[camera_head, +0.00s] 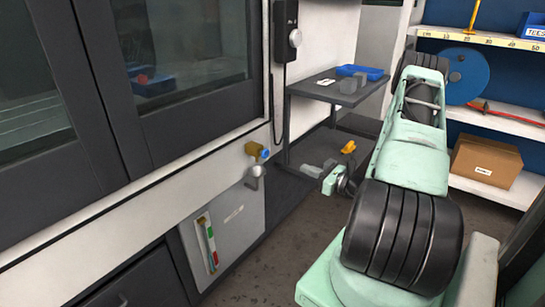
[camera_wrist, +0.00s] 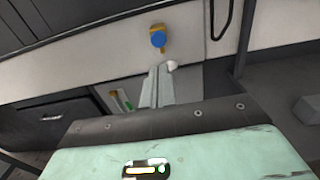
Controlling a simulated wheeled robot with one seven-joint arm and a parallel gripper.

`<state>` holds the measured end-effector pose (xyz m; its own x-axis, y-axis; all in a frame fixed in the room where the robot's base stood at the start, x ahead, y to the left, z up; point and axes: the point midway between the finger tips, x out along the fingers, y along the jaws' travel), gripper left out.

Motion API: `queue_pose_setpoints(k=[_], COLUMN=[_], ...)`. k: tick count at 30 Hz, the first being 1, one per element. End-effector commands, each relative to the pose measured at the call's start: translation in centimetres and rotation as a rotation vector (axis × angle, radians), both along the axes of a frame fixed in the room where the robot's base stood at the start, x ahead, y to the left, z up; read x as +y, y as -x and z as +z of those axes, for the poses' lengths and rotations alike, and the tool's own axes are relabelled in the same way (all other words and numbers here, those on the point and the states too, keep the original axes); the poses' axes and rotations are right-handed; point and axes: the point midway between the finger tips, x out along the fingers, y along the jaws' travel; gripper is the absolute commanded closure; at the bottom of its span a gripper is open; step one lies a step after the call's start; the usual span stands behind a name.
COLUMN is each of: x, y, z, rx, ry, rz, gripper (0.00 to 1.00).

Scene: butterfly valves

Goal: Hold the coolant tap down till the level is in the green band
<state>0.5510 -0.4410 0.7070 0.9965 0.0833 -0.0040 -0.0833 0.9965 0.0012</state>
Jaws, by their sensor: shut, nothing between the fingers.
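The coolant tap (camera_head: 258,150) has a yellow body and a blue round button, and sits on the pale machine front. It also shows in the wrist view (camera_wrist: 158,38), just above my fingertips. A grey spout (camera_head: 254,176) hangs below it. The level gauge (camera_head: 209,241) is a narrow upright strip with green and red bands on the grey panel below; the liquid level is too small to read. My gripper (camera_head: 308,169) is shut and empty, to the right of the tap and apart from it. In the wrist view the shut fingers (camera_wrist: 161,84) point toward the tap.
A dark side table (camera_head: 325,90) with a blue tray (camera_head: 360,71) stands behind my gripper. A handset-like control box (camera_head: 287,38) with a cable hangs on the machine. Shelves with a cardboard box (camera_head: 486,163) are at the right. The floor before the panel is clear.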

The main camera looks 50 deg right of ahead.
Motion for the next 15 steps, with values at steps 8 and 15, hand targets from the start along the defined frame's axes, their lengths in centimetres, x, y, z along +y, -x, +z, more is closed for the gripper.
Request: queue_pose_setpoints(k=[8,15], x=[0.1,0.5], y=[-0.4,-3.8], z=[0.0,0.0], rx=[0.001,0.0], ry=[0.001,0.003], rz=[0.005,0.009], gripper=[1.0,1.0])
